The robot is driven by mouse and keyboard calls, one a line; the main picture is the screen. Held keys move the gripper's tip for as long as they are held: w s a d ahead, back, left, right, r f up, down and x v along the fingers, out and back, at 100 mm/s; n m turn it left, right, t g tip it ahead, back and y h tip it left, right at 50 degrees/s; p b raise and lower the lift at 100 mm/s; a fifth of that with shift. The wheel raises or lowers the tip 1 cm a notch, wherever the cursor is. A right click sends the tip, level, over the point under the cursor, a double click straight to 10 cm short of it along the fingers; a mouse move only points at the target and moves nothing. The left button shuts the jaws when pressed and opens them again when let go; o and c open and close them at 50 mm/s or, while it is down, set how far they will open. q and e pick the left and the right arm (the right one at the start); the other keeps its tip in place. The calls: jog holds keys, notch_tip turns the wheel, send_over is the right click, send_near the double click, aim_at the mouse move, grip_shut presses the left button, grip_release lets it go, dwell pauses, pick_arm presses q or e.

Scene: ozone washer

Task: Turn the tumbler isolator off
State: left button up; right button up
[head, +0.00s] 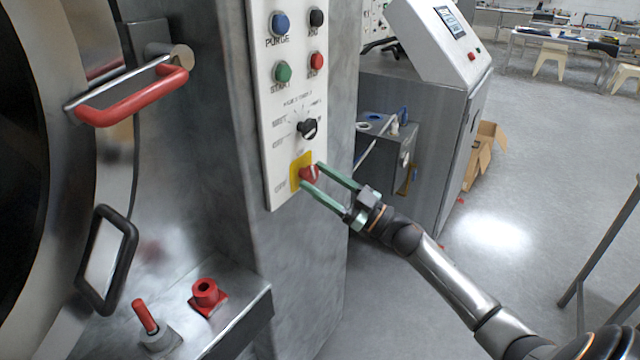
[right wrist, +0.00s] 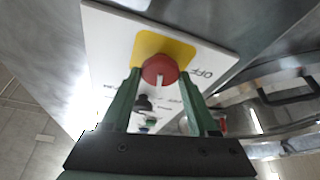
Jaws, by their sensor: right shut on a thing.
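The tumbler isolator is a red rotary knob (head: 309,174) on a yellow plate (head: 295,178) at the bottom of the white control panel (head: 285,200). In the right wrist view the red knob (right wrist: 160,70) sits between my green fingers, with a pale bar across its face and the word OFF to its right on the panel. My right gripper (head: 311,175) is shut on the knob, with one finger on each side. It also shows in the right wrist view (right wrist: 160,78). My left gripper is not in view.
Above the isolator are a black selector knob (head: 307,128) and several coloured buttons, including a green one (head: 282,71). A red door handle (head: 135,105) is at the left. A red-topped lever (head: 145,316) stands on the ledge below. Open floor (head: 490,235) lies right.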

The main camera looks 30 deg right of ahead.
jog(key=n+g+y, duration=0.1)
jog(key=n, duration=0.1)
jog(key=n+g+b, duration=0.1)
jog(key=n, duration=0.2)
jog(key=shift+d+y, duration=0.1)
jog(key=shift+y, duration=0.3)
jog(key=n+g, duration=0.1)
jog(key=n, duration=0.2)
jog(key=n+g+y+b, duration=0.1)
jog(key=n, duration=0.2)
jog(key=shift+g, duration=0.3)
jog(key=n+g, duration=0.1)
jog(key=n, duration=0.2)
jog(key=shift+r, duration=0.1)
jog(key=shift+r+n+g+h, duration=0.1)
jog(key=shift+n+g+h, duration=0.4)
jog(key=shift+n, duration=1.5)
jog(key=o, duration=1.4)
jog(key=shift+c, duration=0.2)
jog(key=shift+d, duration=0.1)
